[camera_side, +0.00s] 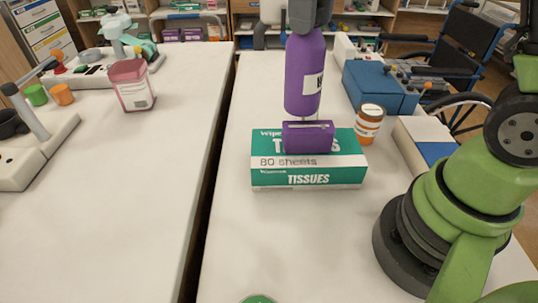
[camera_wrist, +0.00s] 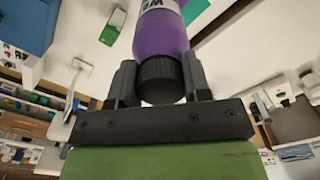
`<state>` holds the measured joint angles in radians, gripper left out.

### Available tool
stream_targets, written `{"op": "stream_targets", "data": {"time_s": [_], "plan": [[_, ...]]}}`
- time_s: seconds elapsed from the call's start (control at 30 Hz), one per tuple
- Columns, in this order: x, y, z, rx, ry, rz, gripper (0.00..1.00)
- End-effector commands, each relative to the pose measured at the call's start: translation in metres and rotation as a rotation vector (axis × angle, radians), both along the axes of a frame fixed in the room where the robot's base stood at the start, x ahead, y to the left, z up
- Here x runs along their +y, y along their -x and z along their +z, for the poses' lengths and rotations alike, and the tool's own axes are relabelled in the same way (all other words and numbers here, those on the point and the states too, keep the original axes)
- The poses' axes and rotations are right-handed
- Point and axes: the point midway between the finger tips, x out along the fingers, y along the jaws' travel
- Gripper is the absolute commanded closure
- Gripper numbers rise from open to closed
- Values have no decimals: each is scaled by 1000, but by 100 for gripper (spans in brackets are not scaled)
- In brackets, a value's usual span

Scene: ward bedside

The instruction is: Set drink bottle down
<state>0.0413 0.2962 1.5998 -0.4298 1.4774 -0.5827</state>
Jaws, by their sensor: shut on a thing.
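The purple drink bottle (camera_side: 304,75) is upright in the side view, with a white label partly in sight. My gripper (camera_side: 309,14) is at its top, at the upper edge of the picture. In the wrist view my gripper (camera_wrist: 160,85) is shut on the bottle's dark cap, one finger on each side, and the purple bottle (camera_wrist: 160,33) extends away beyond it. In the side view the bottle's base shows just above and behind a small purple item on the tissue box; I cannot tell its exact height over the table.
The green-and-white tissue box (camera_side: 310,179) bears the small purple item (camera_side: 308,138). An orange pill bottle (camera_side: 368,124), a blue box (camera_side: 378,90) and a white-and-blue box (camera_side: 420,138) stand to the right. The table (camera_side: 270,240) is clear in front. A gap separates the left table (camera_side: 130,200).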

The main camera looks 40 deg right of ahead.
Motion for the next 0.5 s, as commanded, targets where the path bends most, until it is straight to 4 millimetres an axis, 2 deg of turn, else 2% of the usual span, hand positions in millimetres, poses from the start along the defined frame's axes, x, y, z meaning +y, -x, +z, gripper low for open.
{"op": "stream_targets", "data": {"time_s": [0.03,0.17,0.3,0.4,0.5], "plan": [[20,-1,13,-9,0,38,100],[77,9,49,-12,-3,109,100],[133,36,86,-12,-6,152,100],[164,60,107,-11,-7,166,100],[187,83,124,-9,-8,173,100]]}}
